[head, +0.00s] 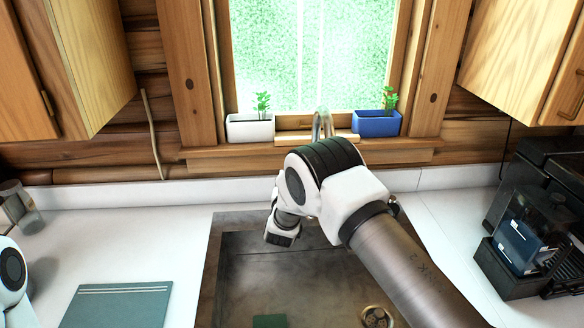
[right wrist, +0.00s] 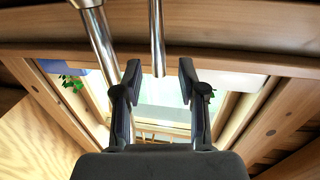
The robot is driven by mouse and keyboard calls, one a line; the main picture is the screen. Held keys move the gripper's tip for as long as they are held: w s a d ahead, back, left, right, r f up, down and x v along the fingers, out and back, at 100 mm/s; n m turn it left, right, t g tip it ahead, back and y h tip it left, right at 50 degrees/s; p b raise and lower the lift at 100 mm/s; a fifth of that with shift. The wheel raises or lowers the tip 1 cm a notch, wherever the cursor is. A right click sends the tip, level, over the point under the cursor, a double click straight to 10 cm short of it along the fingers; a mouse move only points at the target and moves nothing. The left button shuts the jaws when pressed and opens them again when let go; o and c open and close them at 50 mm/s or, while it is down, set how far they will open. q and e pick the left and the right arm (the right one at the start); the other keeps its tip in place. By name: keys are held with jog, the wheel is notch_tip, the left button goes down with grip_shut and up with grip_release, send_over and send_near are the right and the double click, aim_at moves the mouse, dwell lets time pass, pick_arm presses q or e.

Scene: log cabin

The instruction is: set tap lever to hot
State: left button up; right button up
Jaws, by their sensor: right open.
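The chrome tap (head: 322,122) stands behind the sink in front of the window; my right arm hides most of it in the head view. In the right wrist view, a thicker chrome tube (right wrist: 98,35) runs down at upper left and a thinner chrome rod (right wrist: 157,40) hangs at top centre. The thinner one may be the lever; I cannot be sure. My right gripper (right wrist: 160,78) is open, with the rod's end in line with the gap between its fingertips. Contact cannot be told. My left gripper is out of view; only part of my left arm shows.
The sink (head: 270,265) lies below my right arm, with a drain (head: 376,317) and a green item (head: 269,321). A white planter (head: 250,128) and a blue planter (head: 376,124) stand on the sill. A coffee machine (head: 530,235) stands right; a teal board (head: 117,305) lies left.

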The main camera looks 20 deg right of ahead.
jog(key=w, duration=0.1)
jog(key=w+d+f, duration=0.1)
jog(key=w+d, duration=0.1)
jog(key=w, duration=0.1)
jog(key=shift+d+f, duration=0.2)
jog(key=shift+d, duration=0.05)
jog(key=shift+s+a+r, duration=0.2)
jog(key=shift+a, duration=0.05)
jog(key=shift+s+a+r, duration=0.1)
jog(key=shift+s+r, duration=0.05)
jog(key=shift+s, duration=0.05)
jog(key=c, duration=0.4)
grip_shut()
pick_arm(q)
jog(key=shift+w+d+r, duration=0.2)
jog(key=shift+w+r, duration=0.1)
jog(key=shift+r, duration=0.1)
